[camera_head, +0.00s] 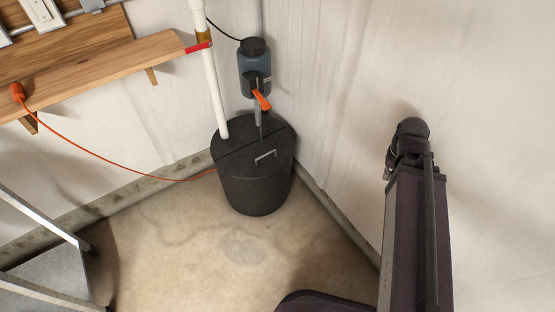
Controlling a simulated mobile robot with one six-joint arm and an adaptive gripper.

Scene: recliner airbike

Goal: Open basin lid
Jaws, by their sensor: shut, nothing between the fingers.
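The basin (257,193) is a round black tub on the floor in the corner. Its black lid (240,153) lies flat and closed on top, with a straight seam across it. A small grey handle (265,157) stands on the front part of the lid. A white pipe (209,80) comes down to the back left of the lid. My gripper does not show in this view, so I cannot see where it is relative to the handle.
A blue-grey bottle (254,62) with a black cap and an orange lever (262,100) hangs above the basin. A wooden shelf (110,69) and orange cord (100,160) are at left. A metal frame (40,215) stands lower left. The floor (200,250) before the basin is clear.

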